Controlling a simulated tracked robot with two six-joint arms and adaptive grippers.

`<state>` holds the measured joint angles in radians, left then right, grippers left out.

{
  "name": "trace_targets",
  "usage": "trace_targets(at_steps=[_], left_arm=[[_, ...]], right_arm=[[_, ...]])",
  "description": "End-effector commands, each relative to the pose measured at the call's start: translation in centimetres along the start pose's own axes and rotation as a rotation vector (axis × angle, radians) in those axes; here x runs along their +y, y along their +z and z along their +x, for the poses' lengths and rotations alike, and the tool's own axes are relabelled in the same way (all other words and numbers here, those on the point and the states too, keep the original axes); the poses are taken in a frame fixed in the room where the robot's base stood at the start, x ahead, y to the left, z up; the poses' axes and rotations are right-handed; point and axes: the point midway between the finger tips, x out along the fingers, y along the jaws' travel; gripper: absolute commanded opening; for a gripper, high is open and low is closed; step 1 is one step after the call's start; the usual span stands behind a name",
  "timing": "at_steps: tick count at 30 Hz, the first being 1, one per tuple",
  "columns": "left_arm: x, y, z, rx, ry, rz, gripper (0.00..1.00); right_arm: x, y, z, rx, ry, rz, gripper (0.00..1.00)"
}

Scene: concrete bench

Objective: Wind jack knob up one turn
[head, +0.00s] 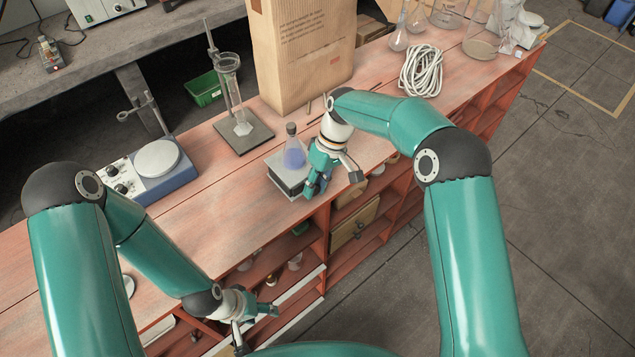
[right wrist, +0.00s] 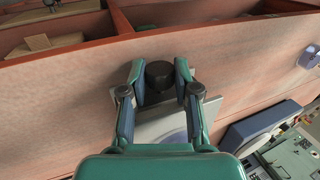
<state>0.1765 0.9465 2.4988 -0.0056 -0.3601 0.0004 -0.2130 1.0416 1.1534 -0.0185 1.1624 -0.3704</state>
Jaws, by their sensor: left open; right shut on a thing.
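The lab jack (head: 287,183) stands on the reddish bench with a flask (head: 293,150) of blue liquid on its top plate. In the right wrist view its grey plate (right wrist: 152,127) shows partly, below the dark round knob (right wrist: 160,76). My right gripper (head: 312,190) is at the jack's front right side. The right wrist view shows its two fingers (right wrist: 160,80) on either side of the knob, shut on it. In the head view the knob is hidden by the gripper. My left gripper (head: 258,328) is open and empty, low by the bench's front edge, away from the jack.
A hotplate stirrer (head: 160,165) stands left of the jack. A stand with a glass cylinder (head: 233,95) and a large paper bag (head: 303,55) are behind it. A coiled white rope (head: 422,72) and glassware lie to the right. Open shelves are under the front edge.

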Motion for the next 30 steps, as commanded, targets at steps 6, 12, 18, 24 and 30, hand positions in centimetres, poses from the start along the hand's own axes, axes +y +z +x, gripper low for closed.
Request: trace_targets(at_steps=[6, 12, 18, 24, 30], left_arm=[[-0.02, 0.01, 0.05, 0.000, 0.000, 0.000, 0.56], [-0.02, 0.01, 0.06, 0.000, 0.000, 0.000, 0.56], [-0.02, 0.01, 0.06, 0.000, 0.000, 0.000, 0.56], [-0.02, 0.01, 0.06, 0.000, 0.000, 0.000, 0.56], [0.00, 0.01, 0.00, 0.000, 0.000, 0.000, 0.56]], right_arm=[[0.38, -0.01, -0.20, 0.006, -0.048, -0.001, 0.00], [0.42, -0.02, -0.23, 0.007, -0.045, 0.000, 0.32], [0.36, 0.00, -0.17, 0.006, -0.046, 0.001, 0.56], [0.28, 0.01, -0.12, 0.005, -0.047, 0.000, 0.56], [0.33, -0.07, -0.98, 0.007, -0.047, 0.000, 0.56]])
